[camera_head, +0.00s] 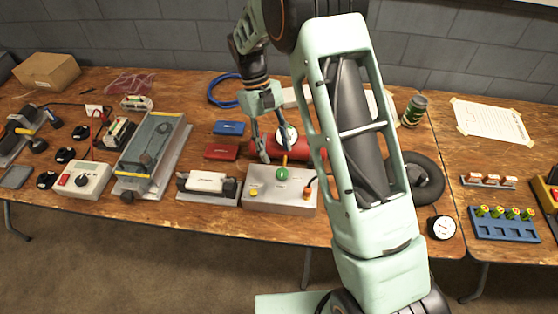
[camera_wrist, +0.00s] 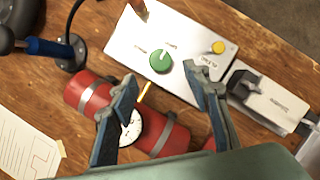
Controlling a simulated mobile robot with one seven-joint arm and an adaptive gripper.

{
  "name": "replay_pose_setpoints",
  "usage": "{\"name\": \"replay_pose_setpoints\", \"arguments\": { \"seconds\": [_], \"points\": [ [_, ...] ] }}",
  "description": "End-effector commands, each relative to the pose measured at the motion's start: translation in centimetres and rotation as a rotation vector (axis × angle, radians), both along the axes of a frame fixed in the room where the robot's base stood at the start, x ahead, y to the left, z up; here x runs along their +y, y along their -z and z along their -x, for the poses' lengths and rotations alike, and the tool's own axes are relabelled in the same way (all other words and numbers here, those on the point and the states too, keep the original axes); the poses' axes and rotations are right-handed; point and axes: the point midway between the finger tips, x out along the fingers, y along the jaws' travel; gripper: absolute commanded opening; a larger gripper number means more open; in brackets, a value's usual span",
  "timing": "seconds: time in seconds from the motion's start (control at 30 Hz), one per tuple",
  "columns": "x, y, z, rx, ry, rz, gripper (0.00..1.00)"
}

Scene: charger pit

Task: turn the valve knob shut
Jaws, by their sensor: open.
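A round green knob (camera_head: 282,174) sits on top of a light grey box (camera_head: 258,201) at the table's front edge. The wrist view shows the green knob (camera_wrist: 160,61) with small labels beside it on the box (camera_wrist: 190,82). A yellow lever (camera_wrist: 145,93) lies between the knob and a white dial gauge (camera_wrist: 131,128) on a red cylinder (camera_wrist: 167,138). My gripper (camera_head: 276,152) is open and empty, pointing down above the cylinder and gauge. In the wrist view, its fingertips (camera_wrist: 160,82) lie either side of the lever's line, with the knob just beyond them. No contact shows.
Red (camera_head: 221,152) and blue (camera_head: 229,128) blocks lie behind that device. A black ring (camera_head: 428,178) lies right of my arm.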

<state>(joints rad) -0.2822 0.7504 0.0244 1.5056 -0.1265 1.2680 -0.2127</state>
Motion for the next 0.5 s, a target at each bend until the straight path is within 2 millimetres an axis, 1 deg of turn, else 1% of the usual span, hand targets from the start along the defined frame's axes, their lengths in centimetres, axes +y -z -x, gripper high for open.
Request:
{"name": "replay_pose_setpoints", "arguments": {
  "seconds": [0.03, 0.1, 0.2, 0.33, 0.5],
  "points": [
    [0.3, -1.0, -0.5, -0.004, 0.0, -0.001, 0.44],
    [0.6, -2.3, -0.9, -0.004, 0.0, -0.001, 0.44],
    [0.9, -3.7, -1.3, -0.002, 0.0, 0.0, 0.44],
    [1.1, -4.7, -1.7, 0.0, 0.0, 0.0, 0.44],
    [1.1, -5.1, -1.7, 0.001, 0.0, 0.001, 0.44]
  ]
}}
